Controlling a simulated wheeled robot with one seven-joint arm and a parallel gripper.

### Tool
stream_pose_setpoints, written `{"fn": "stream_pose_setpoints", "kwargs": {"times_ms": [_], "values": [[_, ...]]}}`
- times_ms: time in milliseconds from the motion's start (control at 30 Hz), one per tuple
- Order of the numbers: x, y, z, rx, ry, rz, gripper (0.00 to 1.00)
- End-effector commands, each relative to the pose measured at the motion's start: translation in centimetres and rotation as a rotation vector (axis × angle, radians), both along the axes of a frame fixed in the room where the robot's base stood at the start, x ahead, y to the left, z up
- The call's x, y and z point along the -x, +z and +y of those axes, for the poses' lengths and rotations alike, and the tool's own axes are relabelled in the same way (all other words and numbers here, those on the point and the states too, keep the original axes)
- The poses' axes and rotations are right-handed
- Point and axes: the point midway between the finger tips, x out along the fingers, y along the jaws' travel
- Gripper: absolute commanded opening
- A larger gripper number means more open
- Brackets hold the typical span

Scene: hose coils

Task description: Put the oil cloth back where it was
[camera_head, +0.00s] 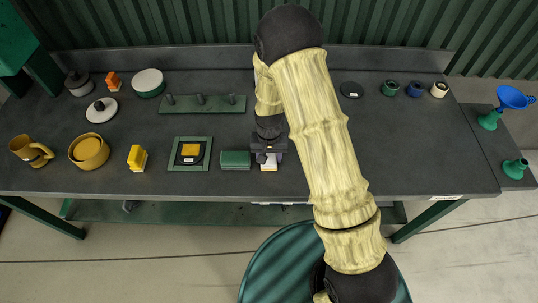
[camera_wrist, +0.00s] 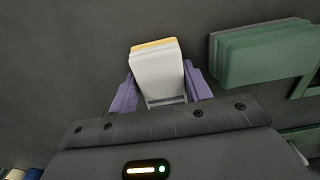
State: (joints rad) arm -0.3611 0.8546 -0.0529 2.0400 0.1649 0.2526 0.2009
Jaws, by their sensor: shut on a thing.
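My gripper (camera_head: 267,158) points down over the front middle of the bench. Its purple fingers, seen in the wrist view (camera_wrist: 160,90), are shut on a small white block with a yellow-orange layer (camera_wrist: 157,72). This white-and-yellow block (camera_head: 269,166) looks like a folded cloth or pad; I cannot tell for sure that it is the oil cloth. I cannot tell whether it touches the bench. A green layered block (camera_head: 235,160) lies just left of my gripper; it shows at right in the wrist view (camera_wrist: 265,55).
Left of the green block are a green-framed square (camera_head: 175,165) with a black disc and yellow patch, a yellow block (camera_head: 137,158), a yellow dish (camera_head: 88,152) and a mug (camera_head: 32,151). A pegged green rack (camera_head: 203,104) stands behind.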

Motion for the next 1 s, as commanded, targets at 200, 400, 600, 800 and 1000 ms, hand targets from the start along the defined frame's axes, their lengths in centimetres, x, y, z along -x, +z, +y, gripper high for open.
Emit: {"fn": "stream_pose_setpoints", "kwargs": {"times_ms": [200,400,600,800,1000], "values": [[0.0,0.0,0.0,-0.001,0.0,-0.001,0.3],[0.0,-0.2,0.0,-0.001,0.001,-0.001,0.66],[0.0,-0.2,0.0,-0.001,0.001,-0.001,0.7],[0.0,0.3,0.0,-0.001,0.001,-0.001,0.7],[-0.1,2.2,0.1,-0.002,0.002,-0.004,0.7]]}}
